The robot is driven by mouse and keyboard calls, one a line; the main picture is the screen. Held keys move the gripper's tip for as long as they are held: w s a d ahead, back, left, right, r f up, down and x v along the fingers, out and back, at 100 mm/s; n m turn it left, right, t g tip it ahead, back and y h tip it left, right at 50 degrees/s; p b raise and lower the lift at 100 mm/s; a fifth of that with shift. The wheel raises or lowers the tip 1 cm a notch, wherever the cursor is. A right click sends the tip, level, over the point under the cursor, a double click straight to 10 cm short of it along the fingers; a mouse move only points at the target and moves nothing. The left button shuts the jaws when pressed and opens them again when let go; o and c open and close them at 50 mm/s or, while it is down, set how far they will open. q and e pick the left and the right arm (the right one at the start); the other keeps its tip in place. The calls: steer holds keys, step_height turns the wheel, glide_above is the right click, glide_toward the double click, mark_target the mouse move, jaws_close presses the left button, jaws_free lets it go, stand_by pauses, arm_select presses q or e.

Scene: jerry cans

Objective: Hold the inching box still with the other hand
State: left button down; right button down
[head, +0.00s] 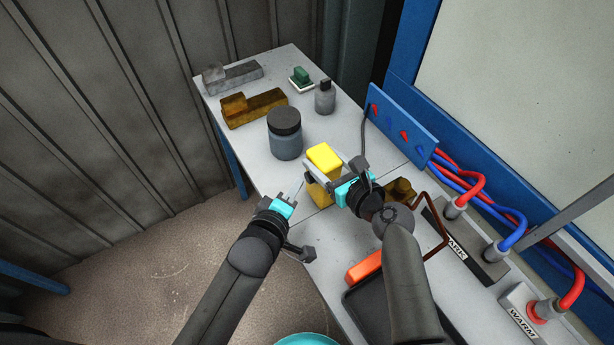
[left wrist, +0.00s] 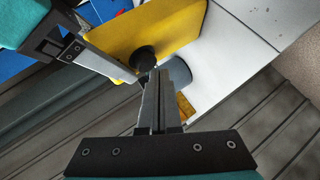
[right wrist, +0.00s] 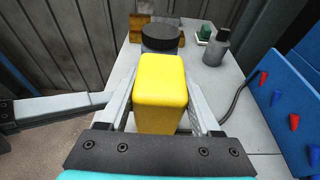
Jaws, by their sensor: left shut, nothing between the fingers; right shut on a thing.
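The yellow box (head: 323,158) stands upright on the grey table; it fills the middle of the right wrist view (right wrist: 160,85). My right gripper (head: 325,178) is shut on it, one finger along each side. In the left wrist view a black round knob (left wrist: 143,57) sticks out of the box's yellow face (left wrist: 160,30). My left gripper (head: 299,184) is shut and empty, just left of the box, its fingertips close to the knob. I cannot tell whether they touch it.
A dark-lidded jar (head: 285,134) stands just behind the box. Brown (head: 253,108) and grey (head: 233,76) stepped blocks, a green block (head: 302,76) and a small bottle (head: 325,97) lie farther back. A blue peg panel (head: 402,122) and thick cables (head: 470,180) are at right.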

arm_select(q)
steer(key=shift+w+d, duration=0.4)
steer(key=shift+d, duration=0.2)
stand_by(1.6)
steer(key=shift+s+a, duration=0.55)
steer(key=shift+a, duration=0.25)
steer(key=shift+s+a, duration=0.75)
steer(key=shift+a, duration=0.3)
steer(key=shift+s+a, duration=0.75)
steer(key=shift+a, duration=0.25)
stand_by(2.0)
steer(key=shift+s+a, duration=0.6)
steer(key=shift+a, duration=0.2)
steer(key=shift+s+a, duration=0.55)
steer(key=shift+a, duration=0.2)
